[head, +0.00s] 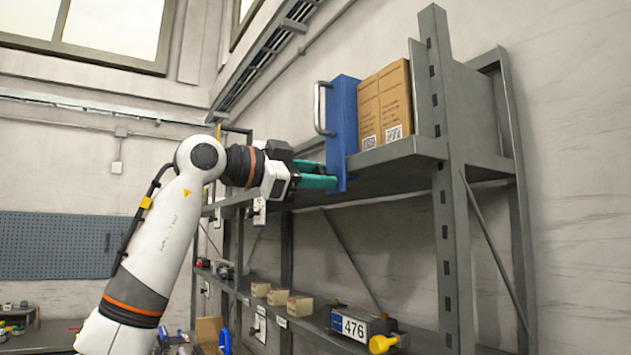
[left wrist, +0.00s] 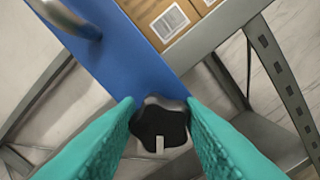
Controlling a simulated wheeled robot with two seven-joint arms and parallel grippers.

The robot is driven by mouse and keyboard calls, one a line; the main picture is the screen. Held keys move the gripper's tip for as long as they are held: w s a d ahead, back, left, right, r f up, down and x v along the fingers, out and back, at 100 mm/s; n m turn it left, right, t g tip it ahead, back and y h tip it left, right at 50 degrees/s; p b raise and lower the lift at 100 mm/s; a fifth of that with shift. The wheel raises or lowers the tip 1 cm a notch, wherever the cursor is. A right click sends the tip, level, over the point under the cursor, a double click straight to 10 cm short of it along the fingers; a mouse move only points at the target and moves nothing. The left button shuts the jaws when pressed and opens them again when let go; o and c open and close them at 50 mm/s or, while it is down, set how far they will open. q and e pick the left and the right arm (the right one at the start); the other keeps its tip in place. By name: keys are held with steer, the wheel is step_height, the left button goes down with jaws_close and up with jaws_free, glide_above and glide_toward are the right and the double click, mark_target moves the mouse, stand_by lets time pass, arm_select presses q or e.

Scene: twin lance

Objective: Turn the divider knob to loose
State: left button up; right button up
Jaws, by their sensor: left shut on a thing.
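The blue divider (head: 343,125) stands upright at the front edge of the upper shelf, with a metal handle (head: 320,108) on its left. In the left wrist view the divider (left wrist: 130,62) runs diagonally behind the black lobed knob (left wrist: 158,120). The knob has a pale pointer mark facing the bottom of the picture. My left gripper (head: 327,177), with teal fingers, is at the divider's lower part and shut on the knob, one finger on each side. In the head view the fingers hide the knob. No loose or tight marking is readable. My right gripper is not in view.
Cardboard boxes (head: 385,103) stand right beside the divider on the upper shelf (head: 400,158). A grey rack upright (head: 445,200) rises to the right. The lower shelf carries small boxes (head: 278,296) and a unit labelled 476 (head: 352,326) with a yellow knob.

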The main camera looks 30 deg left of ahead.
arm_select(q)
steer(key=shift+f+n+b, duration=0.1)
steer(key=shift+n+b, duration=3.3)
steer(key=shift+n, duration=0.7)
steer(key=o, duration=1)
steer(key=shift+w+a, duration=0.1)
steer(key=b+v, duration=0.4)
steer(key=v, duration=0.8)
